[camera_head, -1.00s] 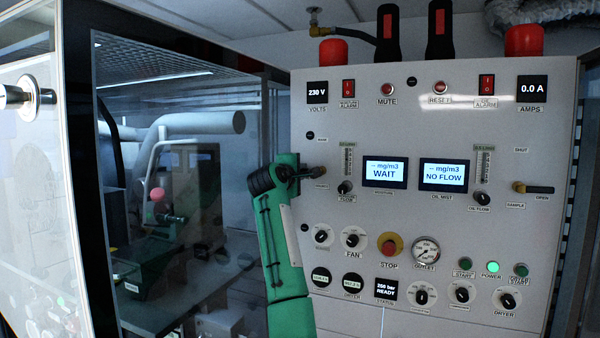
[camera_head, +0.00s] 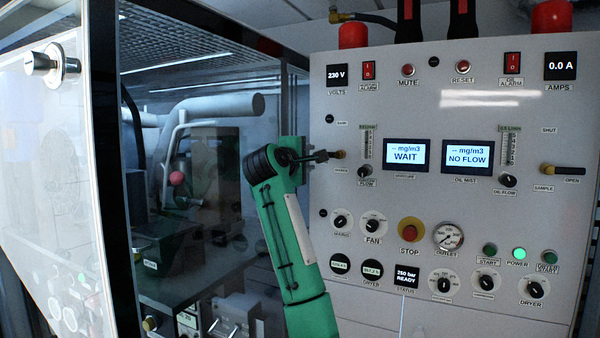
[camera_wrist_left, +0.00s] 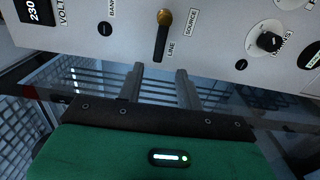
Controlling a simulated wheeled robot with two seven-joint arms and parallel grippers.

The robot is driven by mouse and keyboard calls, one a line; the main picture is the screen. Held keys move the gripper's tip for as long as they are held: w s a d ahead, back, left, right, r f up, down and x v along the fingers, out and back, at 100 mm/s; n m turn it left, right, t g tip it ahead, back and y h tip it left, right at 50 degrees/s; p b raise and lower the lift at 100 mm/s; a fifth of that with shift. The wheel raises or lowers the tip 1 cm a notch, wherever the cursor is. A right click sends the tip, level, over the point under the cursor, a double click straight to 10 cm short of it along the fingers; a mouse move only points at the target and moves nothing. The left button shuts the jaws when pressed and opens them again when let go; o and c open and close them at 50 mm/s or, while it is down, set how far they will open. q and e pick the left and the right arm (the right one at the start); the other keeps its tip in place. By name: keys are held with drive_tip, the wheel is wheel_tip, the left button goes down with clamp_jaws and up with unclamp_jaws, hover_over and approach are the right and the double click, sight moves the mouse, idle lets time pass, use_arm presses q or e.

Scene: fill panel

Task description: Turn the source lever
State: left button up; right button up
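The source lever (camera_wrist_left: 161,38) has a brass pivot and a black handle, on the grey panel. In the left wrist view its handle points down past the LINE label, towards my fingers. In the head view its brass pivot (camera_head: 339,154) shows at the panel's left side; its handle is hard to tell from my dark fingers. My left gripper (camera_wrist_left: 161,70) is open, its two fingertips apart on either side of the handle's free end, with no grip visible. In the head view the left gripper (camera_head: 318,157) is just left of the pivot. My right gripper is not in view.
The control panel (camera_head: 450,120) carries screens, knobs and a red stop button (camera_head: 410,232) right of and below the lever. A glass-walled enclosure (camera_head: 190,85) with pipes lies left of my arm. A dark post (camera_head: 108,150) stands further left.

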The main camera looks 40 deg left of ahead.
use_arm(q)
drive_tip(key=shift+b+v, duration=0.65)
drive_tip(key=shift+v, duration=1.7)
